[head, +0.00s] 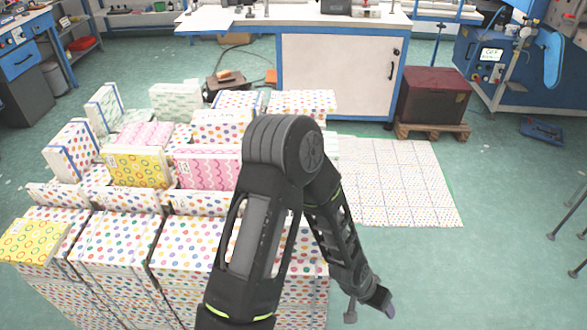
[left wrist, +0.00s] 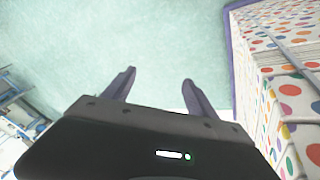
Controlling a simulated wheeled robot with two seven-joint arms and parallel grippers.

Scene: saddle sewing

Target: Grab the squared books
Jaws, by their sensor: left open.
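Block-like books lie and stand on a large dotted stack (head: 110,235). They include a yellow patterned book (head: 138,168), a pink wavy book (head: 208,172), a greenish-white book (head: 175,101) and a yellow book (head: 32,240) at the left corner. I cannot tell which are the squared books. My left arm bends over the stack and hides part of it. My left gripper (head: 380,300) hangs to the right of the stack, above the floor. In the left wrist view its fingers (left wrist: 158,76) are apart and empty, with a dotted stack side (left wrist: 290,100) at the right.
A flat dotted layer (head: 400,180) lies on the floor right of the stack. A white and blue cabinet (head: 335,75) stands behind. A dark red box (head: 433,95) sits on a pallet (head: 432,131). A blue machine (head: 495,60) is at upper right. Green floor (head: 490,240) is open at right.

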